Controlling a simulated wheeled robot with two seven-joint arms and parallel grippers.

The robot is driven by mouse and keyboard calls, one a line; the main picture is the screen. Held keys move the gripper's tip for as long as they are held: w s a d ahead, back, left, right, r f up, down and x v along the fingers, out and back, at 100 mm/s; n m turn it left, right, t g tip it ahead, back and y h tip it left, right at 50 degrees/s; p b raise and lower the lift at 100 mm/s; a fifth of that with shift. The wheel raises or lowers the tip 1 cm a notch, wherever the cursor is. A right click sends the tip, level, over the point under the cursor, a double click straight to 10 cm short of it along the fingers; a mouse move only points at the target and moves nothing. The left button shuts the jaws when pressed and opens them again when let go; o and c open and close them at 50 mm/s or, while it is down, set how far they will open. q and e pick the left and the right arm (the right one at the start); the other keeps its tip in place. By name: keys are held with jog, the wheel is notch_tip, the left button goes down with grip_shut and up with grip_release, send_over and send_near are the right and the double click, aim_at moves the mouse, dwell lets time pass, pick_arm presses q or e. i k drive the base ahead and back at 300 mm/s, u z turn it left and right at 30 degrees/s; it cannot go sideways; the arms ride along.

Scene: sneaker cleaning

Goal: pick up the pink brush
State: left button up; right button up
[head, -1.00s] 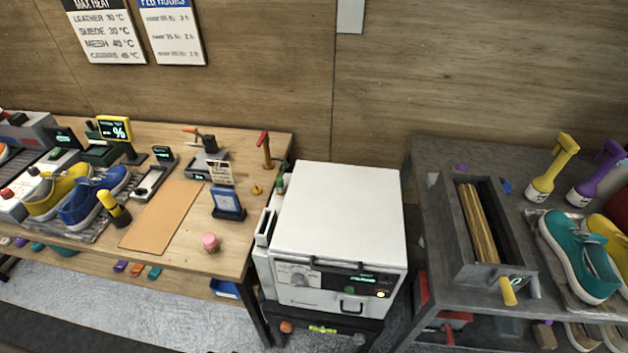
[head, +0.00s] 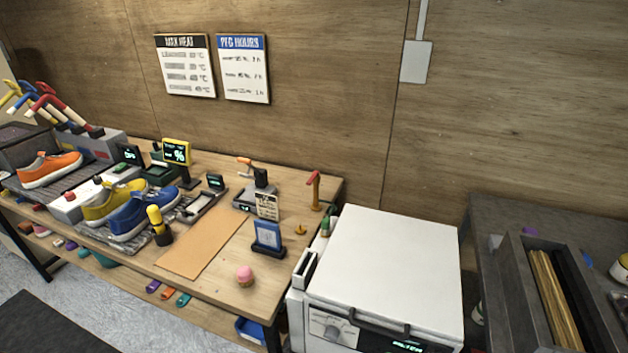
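A small pink rounded thing (head: 245,273) with a paler lower part stands on the wooden table near its front edge, right of the tan mat (head: 205,243). It is the only clearly pink thing on the tabletop; it is too small to tell whether it is the brush. Neither of my grippers is in view.
A blue-framed stand (head: 268,236) is just behind the pink thing. Blue (head: 128,221), yellow and orange (head: 50,168) sneakers are to the left. A white oven-like box (head: 385,262) stands right of the table. The table's front right corner is bare.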

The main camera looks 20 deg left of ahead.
aim_at(245, 277)
jog(key=u, duration=1.9)
jog(key=k, duration=1.25)
jog(key=z, duration=1.3)
jog(key=i, duration=0.5)
jog(key=z, duration=0.05)
